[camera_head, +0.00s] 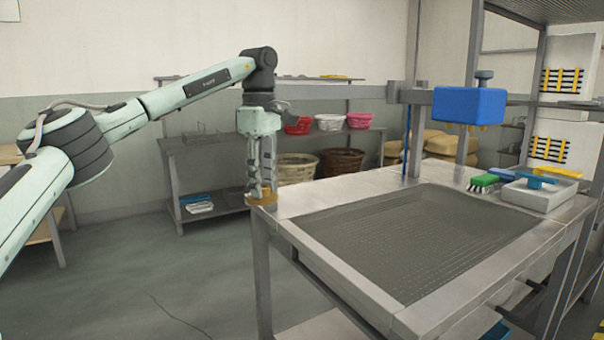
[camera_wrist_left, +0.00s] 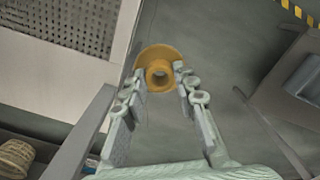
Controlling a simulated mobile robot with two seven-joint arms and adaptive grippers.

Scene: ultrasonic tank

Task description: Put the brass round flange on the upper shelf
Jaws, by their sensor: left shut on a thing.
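I cannot tell whether the flange touches the tabletop. A wire-grid shelf (camera_head: 560,10) is high at the upper right. Which shelf is the upper shelf is not clear. My right gripper is not in view.
A blue box (camera_head: 469,106) stands over the tank's sunken mesh area (camera_head: 420,240). A green brush (camera_head: 485,183) and a white tray (camera_head: 538,195) lie at the table's right. Baskets (camera_head: 342,163) stand on a back shelf. The floor at left is open.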

